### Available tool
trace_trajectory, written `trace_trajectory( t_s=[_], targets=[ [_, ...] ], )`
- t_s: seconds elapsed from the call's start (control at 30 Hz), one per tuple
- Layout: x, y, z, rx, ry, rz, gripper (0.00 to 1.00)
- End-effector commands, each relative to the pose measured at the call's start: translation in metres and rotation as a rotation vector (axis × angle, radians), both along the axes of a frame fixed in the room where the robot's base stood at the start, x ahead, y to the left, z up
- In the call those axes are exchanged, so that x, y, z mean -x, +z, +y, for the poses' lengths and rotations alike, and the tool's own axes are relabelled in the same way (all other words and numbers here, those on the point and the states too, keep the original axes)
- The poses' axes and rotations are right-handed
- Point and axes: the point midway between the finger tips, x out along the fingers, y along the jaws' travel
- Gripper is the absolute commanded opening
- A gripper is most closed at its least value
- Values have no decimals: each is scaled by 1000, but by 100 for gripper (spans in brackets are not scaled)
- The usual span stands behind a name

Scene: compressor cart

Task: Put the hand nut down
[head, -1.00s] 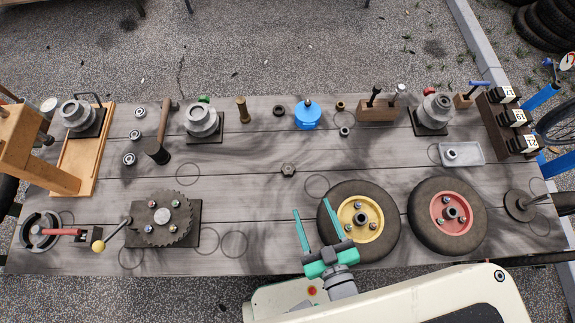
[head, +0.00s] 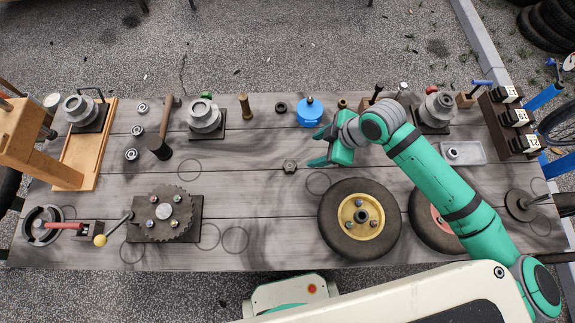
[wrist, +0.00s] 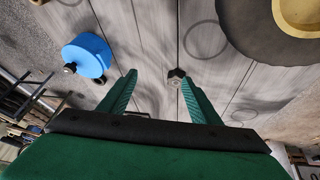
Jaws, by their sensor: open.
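A dark six-sided nut (head: 290,167), which I take to be the hand nut, lies on the grey plank tabletop (head: 265,205) near its middle. It also shows in the wrist view (wrist: 176,75), beyond the fingers and nearer the right fingertip. My gripper (head: 318,148) is open and empty, just right of the nut in the head view, with its fingers pointing left. In the wrist view both fingers (wrist: 160,85) are spread apart with nothing between them. The fingers and the nut look apart, though the height of the gripper above the table is hard to tell.
A blue round container (head: 309,113) stands close behind my gripper. A wheel with a yellow hub (head: 361,219) lies in front to the right, and a red-hubbed wheel (head: 428,222) is partly hidden by my arm. A toothed disc (head: 166,213) sits front left.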

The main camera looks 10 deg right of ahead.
Motion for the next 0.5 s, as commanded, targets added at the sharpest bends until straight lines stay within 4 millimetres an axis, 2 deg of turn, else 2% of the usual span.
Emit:
trace_trajectory(
  t_s=[0.1,0.27,0.37,0.5],
  targets=[
    [-1,16,15,14,127,65,57],
    [2,28,24,20,219,114,57],
    [3,24,29,19,235,123,57],
    [2,4,37,19,236,124,57]
  ],
)
